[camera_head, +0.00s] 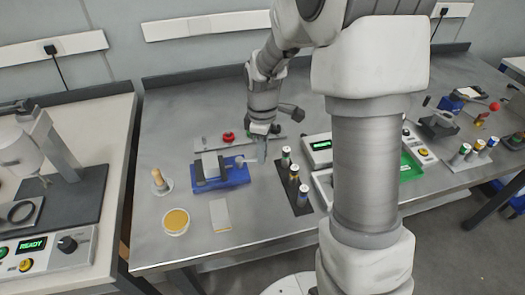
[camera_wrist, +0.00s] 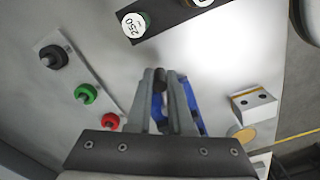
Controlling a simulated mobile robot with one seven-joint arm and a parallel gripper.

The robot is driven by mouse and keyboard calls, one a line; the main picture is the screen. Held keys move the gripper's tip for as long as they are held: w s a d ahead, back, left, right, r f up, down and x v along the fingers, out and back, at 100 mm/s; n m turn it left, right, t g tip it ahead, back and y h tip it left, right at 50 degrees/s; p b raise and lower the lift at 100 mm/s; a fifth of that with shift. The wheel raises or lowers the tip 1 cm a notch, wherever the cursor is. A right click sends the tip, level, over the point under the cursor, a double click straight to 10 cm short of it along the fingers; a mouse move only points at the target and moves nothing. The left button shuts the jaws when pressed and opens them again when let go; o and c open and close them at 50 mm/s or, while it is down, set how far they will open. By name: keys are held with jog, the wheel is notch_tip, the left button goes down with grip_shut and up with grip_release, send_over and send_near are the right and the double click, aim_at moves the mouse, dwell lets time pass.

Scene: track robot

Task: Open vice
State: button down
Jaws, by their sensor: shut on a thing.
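The blue vice (camera_head: 236,178) sits on the steel bench, with a light grey block (camera_head: 212,164) at its top. My gripper (camera_head: 262,157) points down just right of the vice, at its handle side. In the wrist view my gripper (camera_wrist: 165,78) is shut on the vice handle, a dark bar (camera_wrist: 160,84) between the fingertips. Blue parts of the vice (camera_wrist: 190,98) show behind the fingers. Most of the vice and handle is hidden by the fingers in the wrist view. Whether the vice jaws stand apart cannot be told.
A black rack (camera_head: 293,188) with batteries stands close right of my gripper. A strip with a red knob (camera_head: 228,137) lies behind the vice. A yellow dish (camera_head: 176,221), a wooden-handled tool (camera_head: 159,181) and a small pale block (camera_head: 220,214) lie left and in front.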

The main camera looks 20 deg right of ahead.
jog(key=s+m, duration=0.1)
jog(key=m, duration=0.1)
jog(key=s+m, duration=0.1)
jog(key=m, duration=0.1)
jog(key=shift+a+r, duration=0.1)
jog(key=shift+a, duration=0.3)
jog(key=m, duration=0.1)
jog(key=s+a+m+p, duration=0.1)
jog(key=m, duration=0.1)
jog(key=shift+s+a+m, duration=0.15)
jog(key=shift+s+m, duration=0.05)
jog(key=shift+m, duration=0.1)
jog(key=m, duration=0.1)
jog(key=s+a+m, duration=0.1)
jog(key=m, duration=0.1)
jog(key=shift+a+m, duration=0.3)
jog(key=shift+s+a+m+p, duration=0.1)
jog(key=shift+a+m+p, duration=0.4)
jog(key=shift+m, duration=0.65)
jog(key=shift+s+a+m+p, duration=0.1)
jog(key=shift+a+m+p, duration=0.15)
jog(key=shift+a+m, duration=0.7)
jog(key=shift+d+m, duration=0.25)
jog(key=shift+m, duration=0.05)
jog(key=c, duration=0.8)
grip_release()
